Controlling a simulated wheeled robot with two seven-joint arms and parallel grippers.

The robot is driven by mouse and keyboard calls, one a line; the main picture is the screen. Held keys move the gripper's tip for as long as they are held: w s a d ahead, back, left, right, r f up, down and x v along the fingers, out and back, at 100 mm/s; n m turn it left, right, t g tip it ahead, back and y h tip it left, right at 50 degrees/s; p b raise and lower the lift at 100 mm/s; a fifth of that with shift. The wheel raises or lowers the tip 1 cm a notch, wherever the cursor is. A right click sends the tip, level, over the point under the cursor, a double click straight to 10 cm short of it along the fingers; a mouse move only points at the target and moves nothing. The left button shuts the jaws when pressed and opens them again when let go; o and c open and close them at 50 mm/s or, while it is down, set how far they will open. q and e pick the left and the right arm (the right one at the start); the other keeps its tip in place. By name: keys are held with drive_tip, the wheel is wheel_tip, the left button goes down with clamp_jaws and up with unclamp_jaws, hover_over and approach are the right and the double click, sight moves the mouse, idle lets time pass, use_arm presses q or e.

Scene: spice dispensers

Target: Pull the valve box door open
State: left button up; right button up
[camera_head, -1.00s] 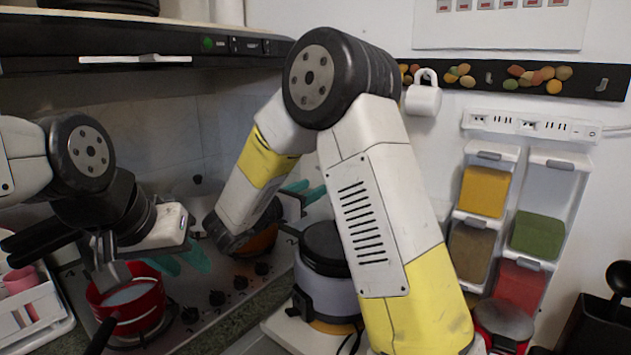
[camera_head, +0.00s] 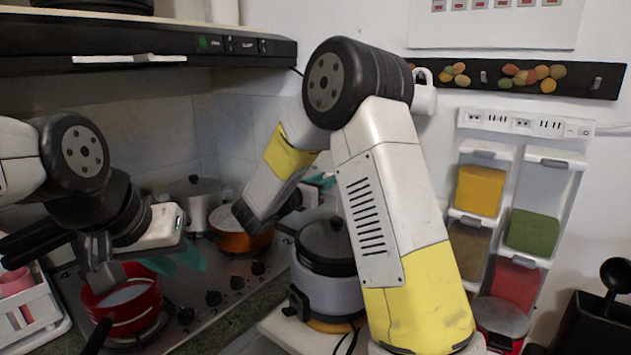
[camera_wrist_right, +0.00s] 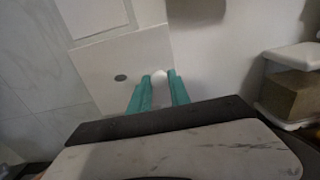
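In the right wrist view a pale flat panel (camera_wrist_right: 108,62) on the wall, with a small dark oval on it, looks like the valve box door. A small white knob (camera_wrist_right: 159,77) sits at its right part. My right gripper (camera_wrist_right: 160,80) has its teal fingers close on either side of this knob and appears shut on it. In the head view my right gripper (camera_head: 322,181) is mostly hidden behind my right arm, and the door is hidden too. My left gripper (camera_head: 180,262) is open and empty above the stove.
A red pot (camera_head: 124,300) stands below my left gripper, and an orange pot (camera_head: 240,238) stands farther back. A rice cooker (camera_head: 325,260) is beside my right arm. Spice dispensers (camera_head: 533,232) hang at right. The range hood (camera_head: 140,45) overhangs the stove.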

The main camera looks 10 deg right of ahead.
clamp_jaws()
idle(1.2)
